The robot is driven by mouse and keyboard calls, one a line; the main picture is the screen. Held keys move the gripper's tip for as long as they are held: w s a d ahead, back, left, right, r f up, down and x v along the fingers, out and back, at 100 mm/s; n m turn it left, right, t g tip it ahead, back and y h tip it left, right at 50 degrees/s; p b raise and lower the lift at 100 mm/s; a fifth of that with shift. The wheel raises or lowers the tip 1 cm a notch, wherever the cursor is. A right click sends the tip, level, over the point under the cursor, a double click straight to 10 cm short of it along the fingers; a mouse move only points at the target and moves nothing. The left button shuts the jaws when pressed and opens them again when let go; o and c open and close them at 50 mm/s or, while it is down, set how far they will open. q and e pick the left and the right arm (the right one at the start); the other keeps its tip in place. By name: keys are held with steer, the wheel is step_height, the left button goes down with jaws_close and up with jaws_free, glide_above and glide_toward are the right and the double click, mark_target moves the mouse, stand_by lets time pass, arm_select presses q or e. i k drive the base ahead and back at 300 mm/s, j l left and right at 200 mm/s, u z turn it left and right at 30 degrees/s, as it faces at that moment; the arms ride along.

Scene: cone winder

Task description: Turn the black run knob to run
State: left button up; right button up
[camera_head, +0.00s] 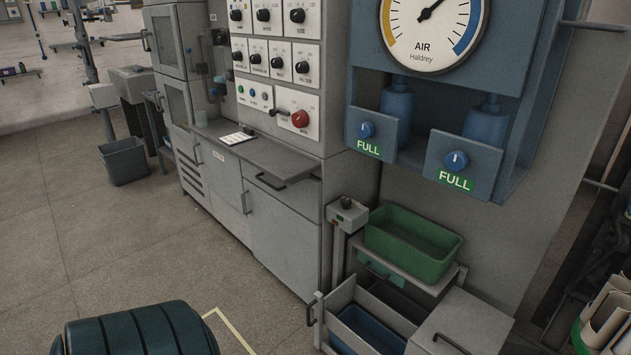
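Several black knobs sit in rows on the white panels of the grey machine (275,65). One is in the top row (297,15) and another is below it in the second row (302,67). Their small labels are too small to read surely. Another black knob (346,203) is on top of a small grey box on a post at the machine's right foot. I cannot tell which of these is the run knob. Neither of my grippers is in view.
A red knob (300,119) and a lever are on the lower panel. A grey shelf (268,158) juts out below. Blue FULL dials (456,161) and an AIR gauge (431,30) are right. A green bin (412,243) stands low. A dark ribbed object (135,332) is in front.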

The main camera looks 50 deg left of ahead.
mark_target(345, 202)
steer(key=u, duration=1.45)
steer(key=i+z, duration=0.25)
steer(key=i+j, duration=0.05)
